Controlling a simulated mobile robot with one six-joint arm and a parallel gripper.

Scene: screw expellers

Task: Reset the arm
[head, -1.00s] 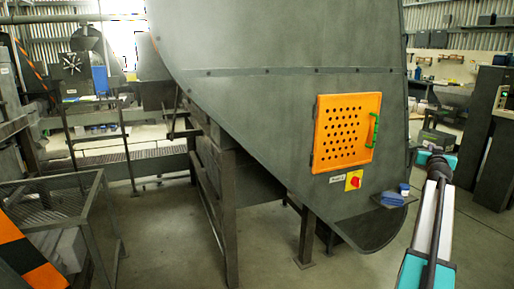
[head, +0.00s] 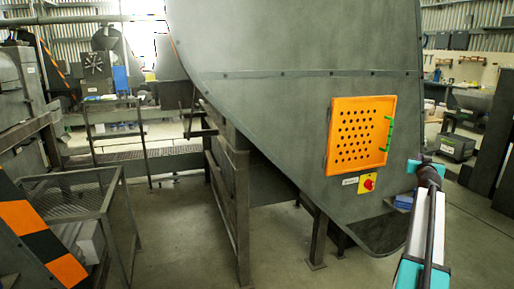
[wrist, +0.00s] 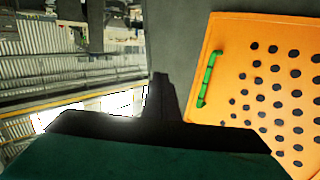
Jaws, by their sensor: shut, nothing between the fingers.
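My arm (head: 420,235) rises at the right edge of the head view, in front of the grey machine's lower right corner. Its gripper is not clearly visible there. In the wrist view my gripper (wrist: 160,90) is a dark shape at the bottom centre, with its fingers together and nothing held. An orange perforated panel (wrist: 265,70) with a green handle (wrist: 207,78) fills the right of the wrist view, beyond the fingers and apart from them. In the head view the orange panel (head: 360,135) is closed against the machine.
The large grey machine (head: 290,110) fills the centre. A red knob on a yellow plate (head: 367,184) sits below the panel. A blue object (head: 404,200) is partly hidden by my arm. A mesh-topped frame (head: 75,190) stands at left. Floor (head: 180,240) is clear between them.

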